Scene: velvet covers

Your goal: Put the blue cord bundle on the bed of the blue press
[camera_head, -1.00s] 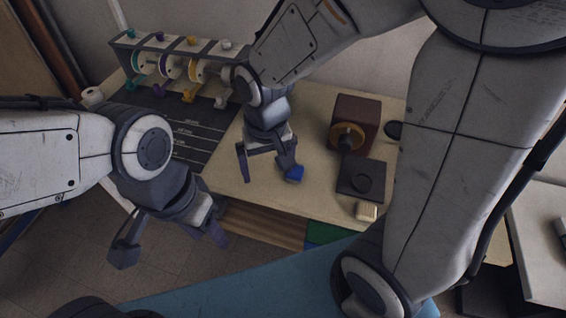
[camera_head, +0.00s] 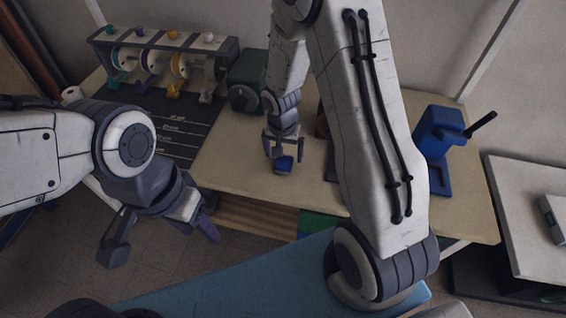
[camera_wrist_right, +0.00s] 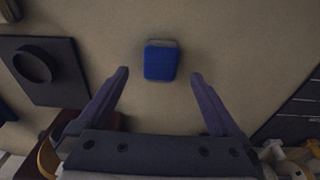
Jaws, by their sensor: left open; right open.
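The blue cord bundle (camera_head: 284,164) lies on the tan table; in the right wrist view it is a small blue block-shaped bundle (camera_wrist_right: 161,62) with a pale band at its far edge. My right gripper (camera_head: 284,150) is open above it; in the wrist view the bundle sits between and slightly beyond the fingertips, touching neither. The blue press (camera_head: 434,138) stands at the right of the table, with a dark lever and a low blue bed (camera_head: 440,180), partly hidden by my right arm. My left gripper (camera_head: 160,243) is open and empty in front of the table.
A spool rack (camera_head: 160,60) and a dark marked mat (camera_head: 165,118) are at the left. A green machine (camera_head: 247,80) stands behind the bundle. A dark plate with a disc (camera_wrist_right: 75,80) lies nearby. My right arm hides the table's middle.

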